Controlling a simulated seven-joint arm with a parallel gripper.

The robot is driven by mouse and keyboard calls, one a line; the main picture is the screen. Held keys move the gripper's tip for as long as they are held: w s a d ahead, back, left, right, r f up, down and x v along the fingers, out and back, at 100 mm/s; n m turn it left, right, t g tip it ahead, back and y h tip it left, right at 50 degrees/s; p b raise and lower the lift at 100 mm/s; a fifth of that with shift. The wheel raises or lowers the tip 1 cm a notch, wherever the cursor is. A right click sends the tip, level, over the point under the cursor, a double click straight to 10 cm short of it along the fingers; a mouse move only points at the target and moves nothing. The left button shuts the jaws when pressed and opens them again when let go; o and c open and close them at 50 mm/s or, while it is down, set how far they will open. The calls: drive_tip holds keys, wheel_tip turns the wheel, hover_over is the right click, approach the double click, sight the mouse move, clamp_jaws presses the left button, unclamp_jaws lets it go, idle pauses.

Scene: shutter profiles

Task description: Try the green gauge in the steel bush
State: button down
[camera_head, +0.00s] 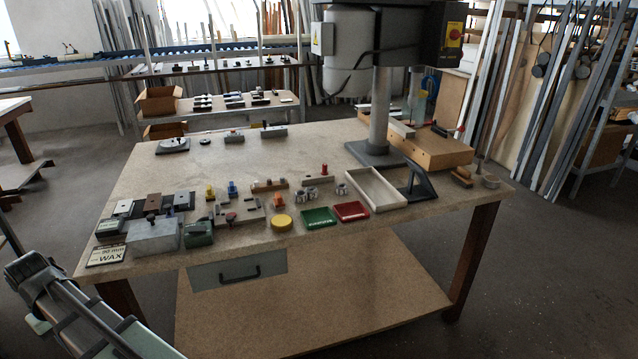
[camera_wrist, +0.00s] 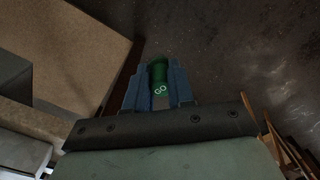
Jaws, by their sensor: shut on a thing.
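My gripper (camera_wrist: 158,68) shows in the wrist view with its two blue fingers shut on the green gauge (camera_wrist: 160,90). The gauge is a green cylinder with "GO" in white letters, and part of it is hidden between the fingers. The gripper is held over the dark floor, apart from the bench. In the head view, small steel rings stand on the bench near its middle, a pair of them (camera_head: 306,194) and a single one (camera_head: 342,189). They look like bushes, but I cannot tell which is the steel bush.
A green tray (camera_head: 319,217) and a red tray (camera_head: 351,211) lie at the bench's front. A cream tray (camera_head: 375,187) and the drill press column (camera_head: 379,115) stand to the right. Fixtures and boxes crowd the left front. The bench top's back middle is fairly clear.

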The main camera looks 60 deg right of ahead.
drive_tip(key=shift+r, duration=3.4)
drive_tip(key=s+d+m, duration=0.3)
drive_tip(key=d, duration=1.5)
drive_tip(key=s+d+m, duration=0.4)
drive_tip(key=d, duration=1.5)
drive_tip(key=s+d+r+m, duration=0.1)
drive_tip(key=s+d, duration=0.4)
drive_tip(key=d, duration=0.6)
drive_tip(key=s+d+r+m, duration=0.15)
drive_tip(key=s+d, duration=0.25)
drive_tip(key=d, duration=0.7)
drive_tip(key=s+d+r+m, duration=0.15)
drive_tip(key=s+d, duration=0.35)
drive_tip(key=d, duration=0.6)
drive_tip(key=w+d+r+n, duration=0.1)
drive_tip(key=d+n, duration=0.4)
drive_tip(key=n, duration=0.2)
drive_tip(key=w+d+r+n, duration=0.1)
drive_tip(key=d+n, duration=0.4)
drive_tip(key=n, duration=0.2)
drive_tip(key=shift+w+d+r, duration=0.25)
drive_tip(key=shift+d+r, duration=0.05)
drive_tip(key=shift+d, duration=0.05)
